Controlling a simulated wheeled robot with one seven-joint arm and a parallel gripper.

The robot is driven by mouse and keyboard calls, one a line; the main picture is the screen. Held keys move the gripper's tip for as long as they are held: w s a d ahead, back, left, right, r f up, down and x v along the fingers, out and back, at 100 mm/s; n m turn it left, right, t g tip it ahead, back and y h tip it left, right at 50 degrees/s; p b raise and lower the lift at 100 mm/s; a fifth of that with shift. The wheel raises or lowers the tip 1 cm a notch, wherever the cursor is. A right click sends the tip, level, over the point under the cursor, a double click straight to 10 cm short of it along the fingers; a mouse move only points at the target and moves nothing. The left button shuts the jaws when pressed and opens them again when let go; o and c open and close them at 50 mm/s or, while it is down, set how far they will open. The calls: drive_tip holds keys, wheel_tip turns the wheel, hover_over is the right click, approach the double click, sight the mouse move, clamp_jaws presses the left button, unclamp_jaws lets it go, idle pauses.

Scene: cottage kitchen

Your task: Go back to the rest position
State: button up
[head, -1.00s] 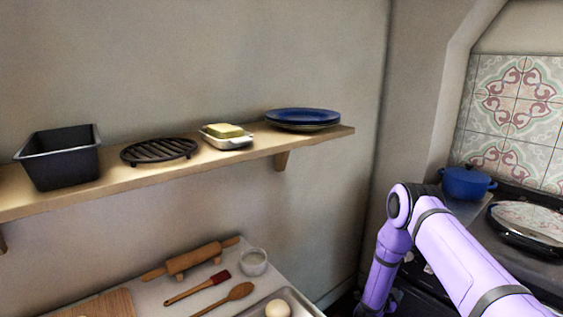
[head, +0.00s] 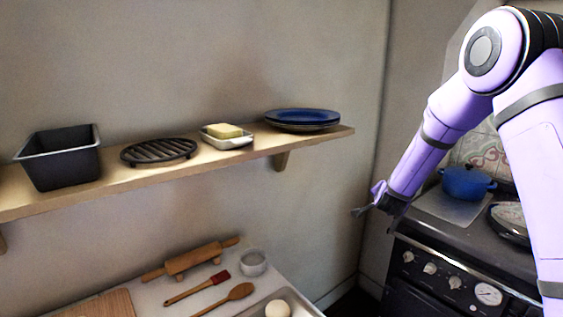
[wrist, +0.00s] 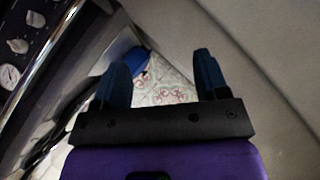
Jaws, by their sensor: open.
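My gripper (head: 362,211) is at the right of the head view, in the air in front of the wall, between the shelf's right end and the stove. In the wrist view my gripper (wrist: 162,80) shows two dark blue fingers spread apart with nothing between them. Beyond the fingers are patterned tiles (wrist: 165,93) and part of a blue pot (wrist: 138,60). My gripper touches nothing that I can see.
A wooden shelf (head: 230,164) holds a black tin (head: 60,160), a round grate (head: 158,151), a butter dish (head: 228,138) and blue plates (head: 302,117). Below is a counter with a rolling pin (head: 190,259). The stove (head: 440,285) with the blue pot (head: 467,183) stands at right.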

drive_tip(key=s+a+r+n+g+y, duration=0.35)
drive_tip(key=s+r+n, duration=0.35)
drive_tip(key=s+r, duration=1.2)
drive_tip(key=s+r+n+g, duration=0.1)
drive_tip(key=s+n+g, duration=0.1)
drive_tip(key=s, duration=1.3)
drive_tip(key=s+d+r+n+g, duration=0.1)
drive_tip(key=s+r+n, duration=0.1)
drive_tip(key=s, duration=1.2)
drive_tip(key=shift+s+d+n+g, duration=0.15)
drive_tip(key=shift+s+n+g, duration=0.2)
drive_tip(key=shift+n, duration=0.35)
